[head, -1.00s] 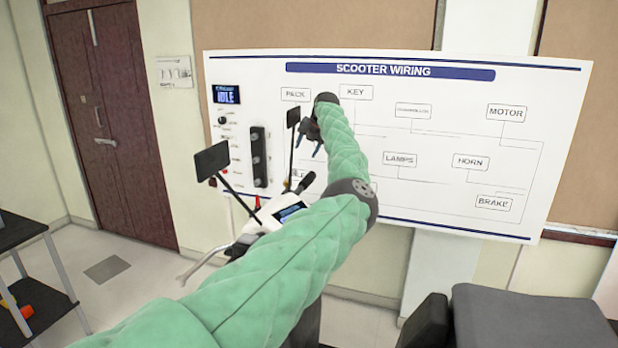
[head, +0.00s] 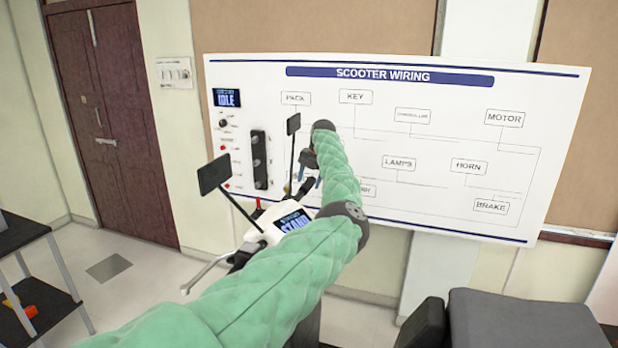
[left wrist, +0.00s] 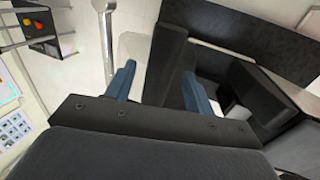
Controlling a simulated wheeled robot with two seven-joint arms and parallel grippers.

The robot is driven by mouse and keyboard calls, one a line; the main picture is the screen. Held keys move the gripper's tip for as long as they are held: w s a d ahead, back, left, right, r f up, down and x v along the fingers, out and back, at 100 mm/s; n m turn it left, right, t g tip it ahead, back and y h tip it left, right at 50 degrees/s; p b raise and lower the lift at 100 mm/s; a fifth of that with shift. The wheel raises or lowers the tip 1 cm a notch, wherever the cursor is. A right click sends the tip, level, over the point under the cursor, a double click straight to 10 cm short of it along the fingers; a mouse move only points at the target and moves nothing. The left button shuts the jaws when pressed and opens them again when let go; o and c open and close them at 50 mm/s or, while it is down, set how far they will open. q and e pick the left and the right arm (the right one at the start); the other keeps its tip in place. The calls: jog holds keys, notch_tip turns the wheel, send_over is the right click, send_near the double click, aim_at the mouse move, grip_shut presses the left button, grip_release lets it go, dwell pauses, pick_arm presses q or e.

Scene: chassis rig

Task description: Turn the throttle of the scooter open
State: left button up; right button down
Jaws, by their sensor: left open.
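The scooter's handlebar with its white housing (head: 262,233) and a small lit display reading STAND (head: 292,223) shows left of my arm in the head view. A near grip (head: 240,258) and a silver lever (head: 208,272) stick out at its lower left. The far end of the handlebar is hidden behind my green-sleeved left arm, and I cannot make out the throttle. My left gripper (head: 308,186) points down in front of the board, beyond the display. In the left wrist view its two blue fingers (left wrist: 160,84) are apart with nothing held between them. My right gripper is not in view.
Two mirrors on stalks (head: 213,175) (head: 293,123) rise near the gripper and handlebar. The SCOOTER WIRING board (head: 440,140) stands close behind. A dark padded seat-like block (head: 520,315) is at lower right. A shelf (head: 25,240) stands at far left, with open floor between.

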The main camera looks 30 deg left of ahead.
aim_at(312, 186)
pick_arm(q)
jog(key=shift+a+f, duration=0.1)
jog(key=shift+f, duration=0.45)
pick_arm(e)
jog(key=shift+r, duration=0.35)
